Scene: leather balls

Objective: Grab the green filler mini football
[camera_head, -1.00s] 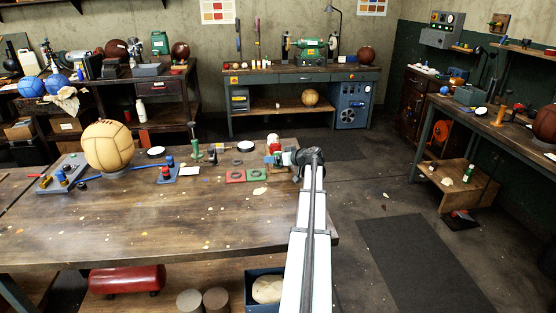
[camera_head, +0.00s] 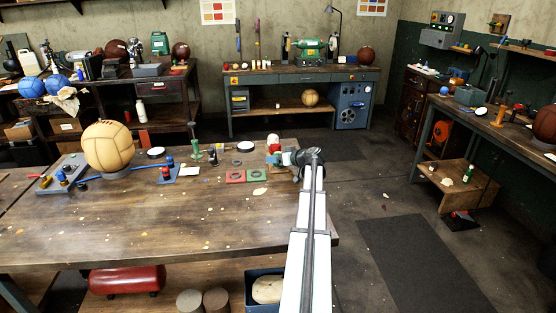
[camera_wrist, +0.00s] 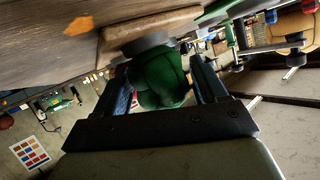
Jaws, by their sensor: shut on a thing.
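The green mini football (camera_wrist: 162,82) is between the two fingers of my gripper (camera_wrist: 162,88) in the wrist view, with a finger along each side. My gripper is shut on it. A grey round ring or stand (camera_wrist: 146,44) is close above the ball in that picture; I cannot tell if they touch. In the head view my gripper (camera_head: 283,157) is at the far right part of the wooden table (camera_head: 150,220). The ball cannot be made out there, as the gripper and arm cover that spot.
A red and white item (camera_head: 273,143) stands just behind my gripper. Red (camera_head: 235,176) and green (camera_head: 258,174) square plates lie to its left. A large tan ball (camera_head: 108,147) rests on a stand at the table's left. The front middle of the table is mostly clear.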

